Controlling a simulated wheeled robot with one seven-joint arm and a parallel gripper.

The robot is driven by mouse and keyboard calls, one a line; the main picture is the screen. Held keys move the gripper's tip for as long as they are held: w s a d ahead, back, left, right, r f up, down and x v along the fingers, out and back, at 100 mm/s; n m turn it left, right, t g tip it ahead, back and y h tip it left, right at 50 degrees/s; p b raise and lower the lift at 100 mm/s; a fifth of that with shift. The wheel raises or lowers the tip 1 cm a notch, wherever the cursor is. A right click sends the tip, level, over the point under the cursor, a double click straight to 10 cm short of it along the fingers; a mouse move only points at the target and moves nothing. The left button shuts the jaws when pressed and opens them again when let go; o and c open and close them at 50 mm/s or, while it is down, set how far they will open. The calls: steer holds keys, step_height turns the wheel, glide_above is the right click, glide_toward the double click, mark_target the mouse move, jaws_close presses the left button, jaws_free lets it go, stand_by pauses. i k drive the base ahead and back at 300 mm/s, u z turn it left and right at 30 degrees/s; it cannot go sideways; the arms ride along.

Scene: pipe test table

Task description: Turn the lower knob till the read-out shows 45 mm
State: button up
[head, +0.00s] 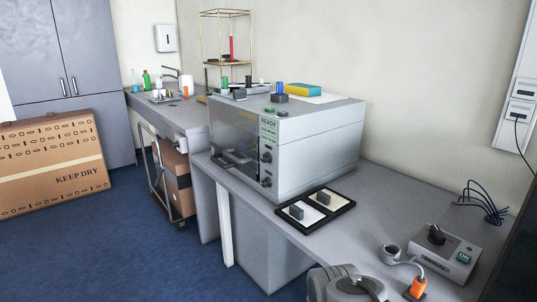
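The grey box-shaped machine (318,150) stands on the bench in the head view, with a dark window on its front. Two dark knobs sit one above the other on its narrow front panel: the upper knob (266,157) and the lower knob (266,182). Above them is a pale green read-out (269,129) with "READY" at its top. The smaller lines on it are too small to read. My gripper cannot be made out. A grey rounded part of my arm shows at the bottom edge, well apart from the knobs.
A black-framed tray (332,226) with two pale panels lies right of the machine. A large cardboard box (52,165) leans at left. Blue floor is clear in front.

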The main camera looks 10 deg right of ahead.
mark_target(267, 182)
steer(key=u, duration=0.05)
steer(key=k, duration=0.6)
steer(key=u, duration=0.7)
steer(key=i, duration=0.9)
steer(key=u, duration=0.75)
steer(key=i, duration=1.1)
steer(key=z, duration=0.2)
